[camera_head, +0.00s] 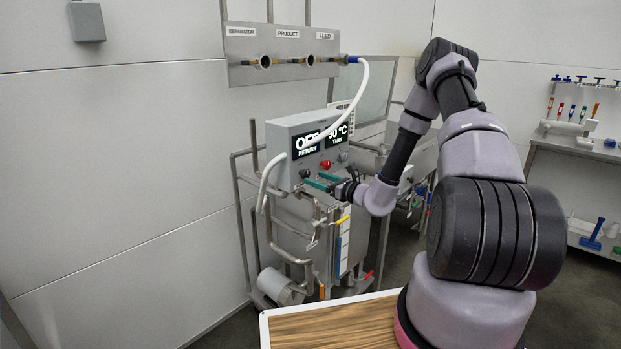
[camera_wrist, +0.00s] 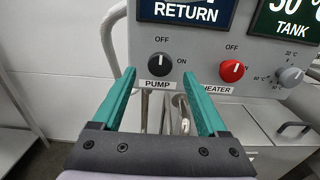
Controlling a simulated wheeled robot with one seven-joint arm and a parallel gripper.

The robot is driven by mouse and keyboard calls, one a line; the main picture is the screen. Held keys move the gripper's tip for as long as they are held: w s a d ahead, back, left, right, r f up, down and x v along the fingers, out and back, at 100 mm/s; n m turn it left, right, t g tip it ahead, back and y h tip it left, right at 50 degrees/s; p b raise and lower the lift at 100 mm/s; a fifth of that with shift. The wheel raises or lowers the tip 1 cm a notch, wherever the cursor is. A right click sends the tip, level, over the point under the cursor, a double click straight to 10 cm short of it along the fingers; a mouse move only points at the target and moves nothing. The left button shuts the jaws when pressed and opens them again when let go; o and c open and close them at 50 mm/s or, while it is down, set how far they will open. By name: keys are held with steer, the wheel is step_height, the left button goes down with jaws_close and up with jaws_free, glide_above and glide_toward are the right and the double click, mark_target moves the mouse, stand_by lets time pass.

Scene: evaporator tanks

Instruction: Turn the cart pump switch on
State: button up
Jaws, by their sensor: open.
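The cart pump switch is a black round knob (camera_wrist: 160,64) on the grey control box (camera_head: 284,157). It is labelled PUMP below, OFF above and ON to the right. In the head view my gripper (camera_head: 318,182) is at the lower front of the box.
A red heater knob (camera_wrist: 232,70) sits right of the pump knob, with a grey temperature knob (camera_wrist: 291,77) further right. A white hose (camera_head: 362,92) loops by the box. The steel cart frame (camera_head: 243,220) and pipes lie below. A tool shelf (camera_head: 575,147) stands at right.

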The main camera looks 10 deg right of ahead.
mark_target(307, 175)
steer(key=shift+x, duration=1.75)
jaws_close()
